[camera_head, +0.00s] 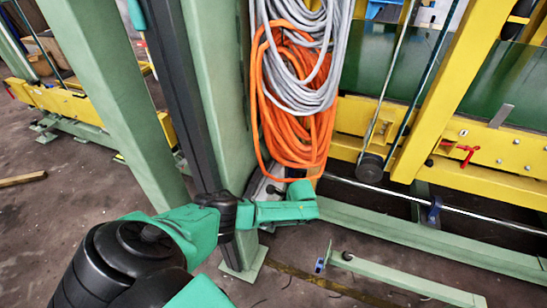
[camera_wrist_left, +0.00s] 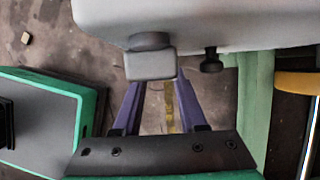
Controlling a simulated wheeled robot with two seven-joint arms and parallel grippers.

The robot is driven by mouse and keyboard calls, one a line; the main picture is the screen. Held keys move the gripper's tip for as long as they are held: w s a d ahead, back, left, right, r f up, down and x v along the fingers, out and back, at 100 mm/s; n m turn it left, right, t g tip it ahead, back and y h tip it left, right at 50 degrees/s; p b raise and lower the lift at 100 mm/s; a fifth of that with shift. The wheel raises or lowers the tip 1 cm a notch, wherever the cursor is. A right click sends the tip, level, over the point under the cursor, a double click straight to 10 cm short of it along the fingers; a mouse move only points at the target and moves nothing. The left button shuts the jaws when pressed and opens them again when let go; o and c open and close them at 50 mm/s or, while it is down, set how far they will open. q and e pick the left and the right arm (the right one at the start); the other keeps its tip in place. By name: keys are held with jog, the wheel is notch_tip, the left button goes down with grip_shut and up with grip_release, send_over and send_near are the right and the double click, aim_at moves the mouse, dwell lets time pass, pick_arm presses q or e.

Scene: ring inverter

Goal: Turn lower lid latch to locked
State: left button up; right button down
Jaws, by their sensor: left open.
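In the left wrist view a light grey box (camera_wrist_left: 200,18) fills the top. A small grey block-shaped latch (camera_wrist_left: 150,65) with a dark round base sticks out from its edge. My left gripper (camera_wrist_left: 157,88) is open, its two purple fingers pointing at the latch, with the latch at or just beyond the fingertips. I cannot tell whether they touch it. In the head view my teal left hand (camera_head: 285,209) is beside the green post, and a small part of a grey shape shows behind it. The fingertips are hidden there. My right gripper is not in view.
A dark knob (camera_wrist_left: 211,62) sits on the box right of the latch. In the head view, orange cable (camera_head: 280,130) and grey cable (camera_head: 305,85) hang just above the hand on the green post (camera_head: 215,80). A yellow frame (camera_head: 490,150) stands at right.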

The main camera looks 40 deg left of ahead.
pick_arm(q)
jog(key=shift+x, duration=1.25)
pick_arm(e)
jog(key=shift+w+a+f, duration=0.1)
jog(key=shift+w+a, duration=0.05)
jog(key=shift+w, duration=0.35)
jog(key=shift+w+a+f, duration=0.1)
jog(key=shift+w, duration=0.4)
pick_arm(q)
grip_shut()
